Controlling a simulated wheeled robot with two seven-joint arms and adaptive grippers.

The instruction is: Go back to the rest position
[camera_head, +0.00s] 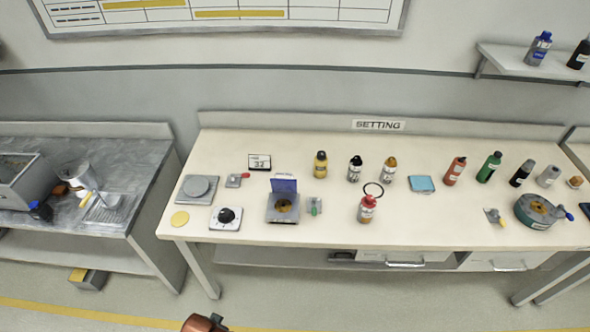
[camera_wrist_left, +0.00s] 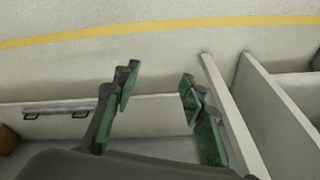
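My left gripper (camera_wrist_left: 160,80) shows in the left wrist view with its two green-padded fingers spread apart and nothing between them. Beyond the fingers are the floor with a yellow line (camera_wrist_left: 140,30) and pale furniture panels (camera_wrist_left: 262,115). Neither gripper can be made out in the head view. My right gripper is in no view.
A long bench labelled SETTING (camera_head: 300,235) holds bottles, a round green device (camera_head: 538,224), a small box with a raised blue lid (camera_head: 284,185) and small tools. A grey bench (camera_head: 150,165) with a bin stands left. A wall shelf (camera_head: 520,64) is upper right. Floor in front is mostly clear.

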